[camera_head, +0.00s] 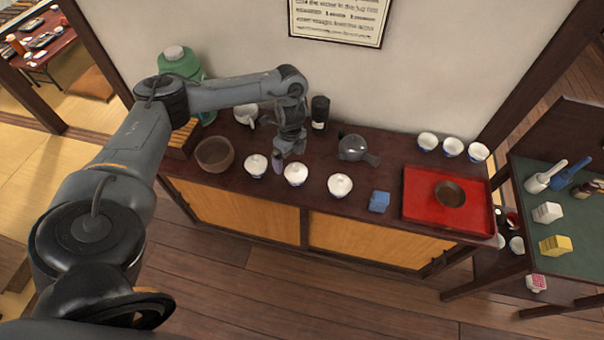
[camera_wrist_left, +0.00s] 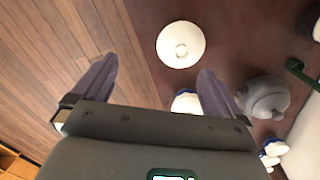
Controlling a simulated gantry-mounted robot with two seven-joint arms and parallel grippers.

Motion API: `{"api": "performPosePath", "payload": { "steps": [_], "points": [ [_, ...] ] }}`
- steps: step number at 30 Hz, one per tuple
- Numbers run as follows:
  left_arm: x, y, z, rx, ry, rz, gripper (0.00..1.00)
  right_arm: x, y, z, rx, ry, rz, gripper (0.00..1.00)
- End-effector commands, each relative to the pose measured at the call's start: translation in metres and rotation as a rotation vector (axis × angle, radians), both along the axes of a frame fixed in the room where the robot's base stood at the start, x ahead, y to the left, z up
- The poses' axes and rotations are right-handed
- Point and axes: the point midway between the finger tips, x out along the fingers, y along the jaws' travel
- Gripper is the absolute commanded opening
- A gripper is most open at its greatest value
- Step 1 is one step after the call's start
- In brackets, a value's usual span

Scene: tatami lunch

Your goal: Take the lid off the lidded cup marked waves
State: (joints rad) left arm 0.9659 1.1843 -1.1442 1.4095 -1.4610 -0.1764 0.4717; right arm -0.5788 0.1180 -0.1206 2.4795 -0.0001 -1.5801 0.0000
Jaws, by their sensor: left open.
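Three white lidded cups with blue lower parts stand in a row along the front of the dark counter: a left one (camera_head: 255,166), a middle one (camera_head: 296,175) and a right one (camera_head: 340,186). Their markings are too small to read, so I cannot tell which bears waves. My left gripper (camera_head: 278,163) points down by the gap between the left and middle cups, open and empty. In the left wrist view my open fingers (camera_wrist_left: 157,68) spread apart; a round white lid with a knob (camera_wrist_left: 181,44) shows beyond them. Another cup (camera_wrist_left: 186,102) is partly hidden by the gripper. My right gripper is not visible.
A grey teapot (camera_head: 357,148) and a dark canister (camera_head: 319,112) stand behind the cups. A brown bowl (camera_head: 214,154) is at left. A blue block (camera_head: 379,201) and a red tray (camera_head: 420,211) lie at right. Three small bowls (camera_head: 452,147) stand at the back right.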

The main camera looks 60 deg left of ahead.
Motion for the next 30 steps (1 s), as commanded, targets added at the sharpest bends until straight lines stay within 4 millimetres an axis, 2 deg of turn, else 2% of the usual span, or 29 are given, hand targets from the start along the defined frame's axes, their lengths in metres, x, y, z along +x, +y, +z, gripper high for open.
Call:
{"api": "performPosePath", "payload": {
  "steps": [1, 4, 6, 15, 23, 30],
  "points": [
    [0.009, 0.004, 0.002, 0.004, -0.027, 0.006, 1.0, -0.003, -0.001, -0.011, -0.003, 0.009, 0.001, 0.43],
    [0.019, 0.004, 0.005, 0.004, -0.055, 0.007, 1.0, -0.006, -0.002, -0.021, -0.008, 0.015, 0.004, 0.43],
    [0.023, 0.004, 0.0, 0.003, -0.064, 0.006, 1.0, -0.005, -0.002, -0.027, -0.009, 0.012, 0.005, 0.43],
    [0.024, 0.004, -0.037, 0.004, -0.066, 0.006, 1.0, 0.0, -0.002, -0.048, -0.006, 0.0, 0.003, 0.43],
    [0.024, 0.005, -0.046, 0.003, -0.066, 0.006, 1.0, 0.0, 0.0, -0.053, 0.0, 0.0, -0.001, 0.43],
    [0.025, 0.009, -0.073, 0.004, -0.065, 0.007, 1.0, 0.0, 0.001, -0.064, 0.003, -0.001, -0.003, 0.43]
  ]
}}
